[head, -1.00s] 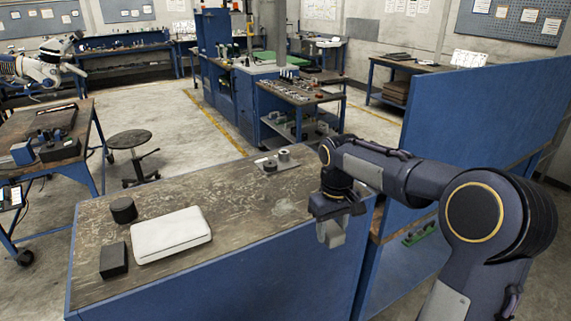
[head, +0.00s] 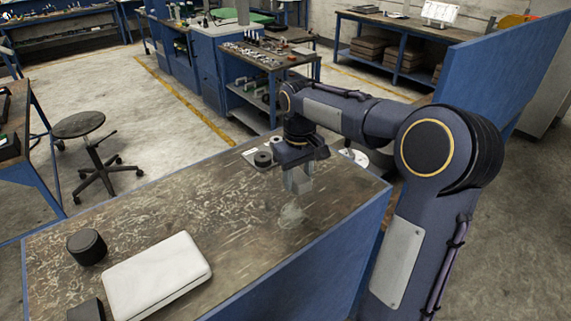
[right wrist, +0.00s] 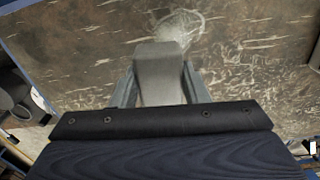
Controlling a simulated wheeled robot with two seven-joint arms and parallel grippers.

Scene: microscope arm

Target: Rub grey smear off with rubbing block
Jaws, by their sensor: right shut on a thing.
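My right gripper (head: 297,182) is over the right part of the worn brown workbench top (head: 190,225). It is shut on a grey rubbing block (right wrist: 160,75), which sits between the two fingers in the right wrist view. The grey smear (head: 291,215) is a pale patch on the bench, just below and in front of the block in the head view. It also shows beyond the block in the right wrist view (right wrist: 183,24), partly hidden by it. I cannot tell whether the block touches the bench. My left gripper is not in view.
A white closed case (head: 157,275), a black cylinder (head: 87,247) and a black block (head: 87,310) stand at the bench's left. A dark round piece (head: 263,159) sits at the back edge. A blue partition (head: 500,70) rises at the right. The bench middle is clear.

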